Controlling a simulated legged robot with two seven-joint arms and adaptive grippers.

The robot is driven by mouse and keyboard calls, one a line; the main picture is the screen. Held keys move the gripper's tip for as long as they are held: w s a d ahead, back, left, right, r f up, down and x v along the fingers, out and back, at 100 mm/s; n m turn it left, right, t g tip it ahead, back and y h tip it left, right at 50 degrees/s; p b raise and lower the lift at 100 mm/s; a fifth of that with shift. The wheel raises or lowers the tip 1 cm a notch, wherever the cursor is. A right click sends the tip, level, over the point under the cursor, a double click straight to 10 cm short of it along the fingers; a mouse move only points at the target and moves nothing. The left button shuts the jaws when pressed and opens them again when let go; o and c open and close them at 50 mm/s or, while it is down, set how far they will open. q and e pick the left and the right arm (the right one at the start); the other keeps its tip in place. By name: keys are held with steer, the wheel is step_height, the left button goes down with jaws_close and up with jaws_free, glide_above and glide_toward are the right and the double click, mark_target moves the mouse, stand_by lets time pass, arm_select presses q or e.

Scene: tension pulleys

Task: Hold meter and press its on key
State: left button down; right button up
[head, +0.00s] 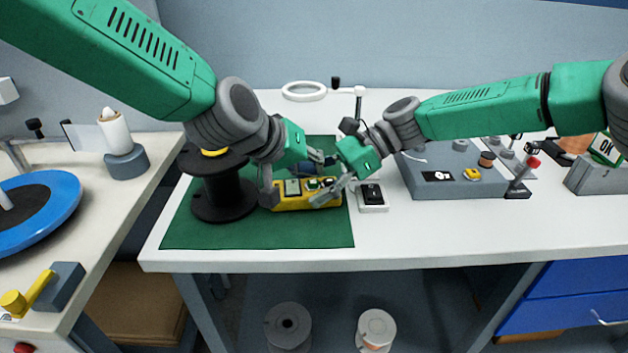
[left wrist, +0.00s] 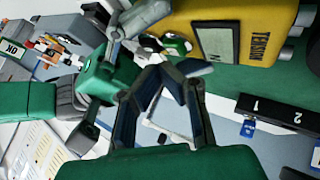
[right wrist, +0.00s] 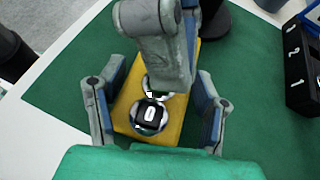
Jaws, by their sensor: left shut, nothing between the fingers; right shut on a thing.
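The yellow meter (head: 294,206) lies on the green mat (head: 250,232), with a grey display and "TENSION" lettering, and also shows large at the top right of the left wrist view (left wrist: 285,20). My right gripper (head: 325,180) is shut on the meter near its right end. My left gripper (head: 314,158) is shut and empty, close above and behind the meter. Its fingers meet in the left wrist view (left wrist: 166,72). I cannot tell whether it touches a key.
A black spool (head: 222,200) stands left of the meter. A switch block (head: 371,197) sits just right of it. A grey fixture box (head: 440,181) stands further right. The front of the mat and the table edge are clear.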

mark_target(312, 182)
arm_select(q)
steer(key=shift+f, duration=0.3)
arm_select(e)
steer(key=shift+f, duration=0.25)
arm_select(q)
steer(key=shift+f, duration=0.4)
stand_by(0.6)
steer(key=shift+r, duration=0.8)
steer(key=shift+r, duration=0.1)
steer(key=shift+r, duration=2.45)
